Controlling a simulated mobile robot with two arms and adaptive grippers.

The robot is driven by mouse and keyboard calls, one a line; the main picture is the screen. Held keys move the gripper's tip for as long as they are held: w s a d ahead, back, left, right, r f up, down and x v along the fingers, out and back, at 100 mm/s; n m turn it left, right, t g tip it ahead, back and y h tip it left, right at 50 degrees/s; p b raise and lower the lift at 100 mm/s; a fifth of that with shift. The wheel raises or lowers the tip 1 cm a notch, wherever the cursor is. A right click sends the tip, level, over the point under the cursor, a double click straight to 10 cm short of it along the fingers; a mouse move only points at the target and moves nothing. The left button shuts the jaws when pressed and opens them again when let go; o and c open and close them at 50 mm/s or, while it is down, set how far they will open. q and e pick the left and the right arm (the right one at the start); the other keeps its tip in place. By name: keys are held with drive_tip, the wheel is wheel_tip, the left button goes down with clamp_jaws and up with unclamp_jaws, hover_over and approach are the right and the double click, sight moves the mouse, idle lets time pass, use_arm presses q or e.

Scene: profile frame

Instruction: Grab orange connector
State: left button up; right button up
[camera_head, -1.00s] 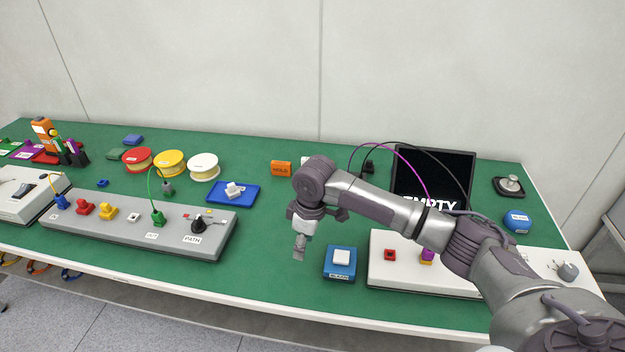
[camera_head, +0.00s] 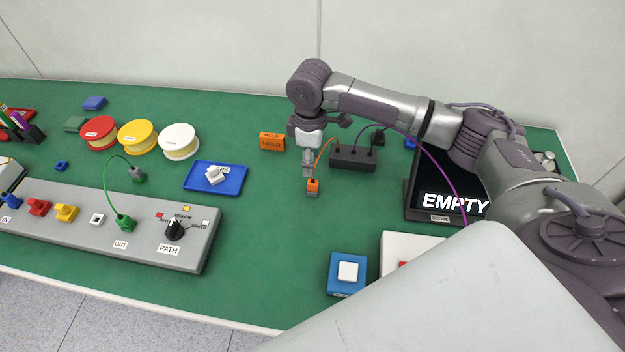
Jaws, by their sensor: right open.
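The orange connector (camera_head: 312,187) is a small block on the green table, right of the middle of the head view. An orange cable (camera_head: 323,152) rises near it from a black multi-socket block (camera_head: 353,157). My right gripper (camera_head: 308,172) points down directly over the connector, its fingertips at or just above the connector's top. The gripper is open, seen edge-on; whether the fingers straddle the connector I cannot tell. My left gripper is not in view.
An orange HOLD block (camera_head: 271,142) stands left of the gripper. A blue tray (camera_head: 233,180) and a grey panel (camera_head: 190,246) lie farther left. The EMPTY screen (camera_head: 430,196) is to the right, a blue button box (camera_head: 334,281) nearer. The table in front of the connector is clear.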

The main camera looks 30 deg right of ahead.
sight(311, 181)
wheel_tip(311, 181, down, 4)
drive_tip(key=shift+r, duration=0.15)
drive_tip(key=shift+f+p, duration=0.35)
drive_tip(key=shift+f, duration=0.2)
wheel_tip(311, 181, down, 4)
drive_tip(key=shift+r+p, duration=0.2)
drive_tip(key=shift+p, duration=0.2)
drive_tip(key=shift+d+f, duration=0.1)
drive_tip(key=shift+f, duration=0.3)
drive_tip(key=shift+c, duration=0.5)
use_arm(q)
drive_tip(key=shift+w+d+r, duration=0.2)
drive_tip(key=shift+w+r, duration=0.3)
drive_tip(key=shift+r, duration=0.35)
use_arm(e)
clamp_jaws()
